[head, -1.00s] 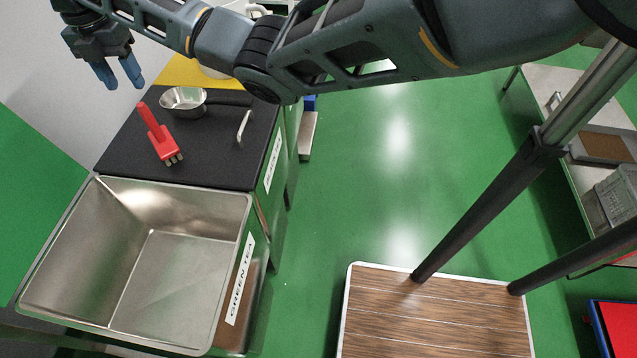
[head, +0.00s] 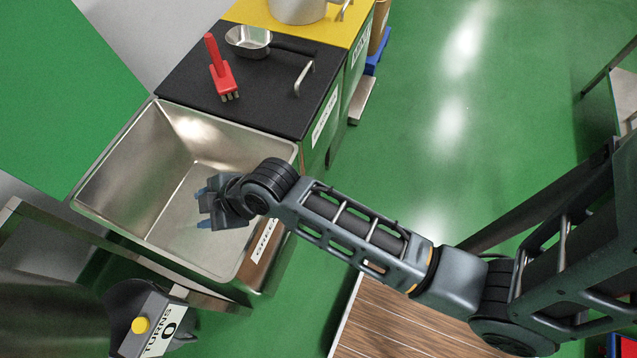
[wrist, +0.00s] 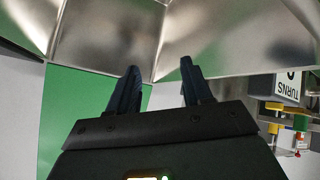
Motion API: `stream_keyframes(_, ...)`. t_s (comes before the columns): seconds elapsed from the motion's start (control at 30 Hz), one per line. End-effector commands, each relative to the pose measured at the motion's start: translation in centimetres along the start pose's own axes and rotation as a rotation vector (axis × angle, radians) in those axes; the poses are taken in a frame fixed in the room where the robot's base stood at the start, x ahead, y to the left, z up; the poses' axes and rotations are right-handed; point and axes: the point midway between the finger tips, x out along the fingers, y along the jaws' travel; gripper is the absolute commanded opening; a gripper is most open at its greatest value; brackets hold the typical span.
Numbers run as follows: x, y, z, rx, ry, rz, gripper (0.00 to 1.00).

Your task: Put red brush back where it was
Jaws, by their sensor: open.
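The red brush (head: 221,72) lies on the black lid (head: 185,78) behind the steel bin, its handle pointing to the back and its bristles toward the bin. My gripper (head: 203,208) is open and empty. It is over the steel bin (head: 130,190), near the bin's front right side and well apart from the brush. In the wrist view my two blue fingers (wrist: 158,88) are spread with nothing between them, and steel walls (wrist: 110,35) show beyond them. The brush is not in the wrist view.
A steel scoop (head: 248,41) lies beside the brush, and a metal handle (head: 304,77) stands on the lid. A pot (head: 297,10) stands on the yellow top behind. A box marked TURNS (head: 155,325) with a yellow knob is at the lower left. Green floor (head: 430,150) is clear on the right.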

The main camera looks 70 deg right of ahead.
Motion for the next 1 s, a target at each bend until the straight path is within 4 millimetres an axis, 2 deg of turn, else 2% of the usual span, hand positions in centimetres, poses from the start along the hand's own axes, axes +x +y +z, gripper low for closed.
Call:
stream_keyframes(0.03,-1.5,-1.9,1.0,0.056,0.012,0.022,0.50)
stream_keyframes(0.1,-3.6,-3.4,2.0,0.128,0.033,0.064,0.50)
stream_keyframes(0.27,-9.3,-6.0,4.2,0.276,0.084,0.157,0.50)
stream_keyframes(0.4,-15.1,-7.2,5.9,0.379,0.136,0.231,0.50)
stream_keyframes(0.6,-24.3,-7.4,6.9,0.483,0.235,0.312,0.50)
stream_keyframes(0.7,-28.7,-7.0,6.7,0.516,0.293,0.334,0.50)
stream_keyframes(0.8,-32.2,-6.4,6.0,0.536,0.347,0.342,0.50)
stream_keyframes(0.9,-34.6,-6.0,5.4,0.550,0.388,0.341,0.50)
stream_keyframes(1.0,-36.0,-5.7,4.9,0.555,0.413,0.340,0.50)
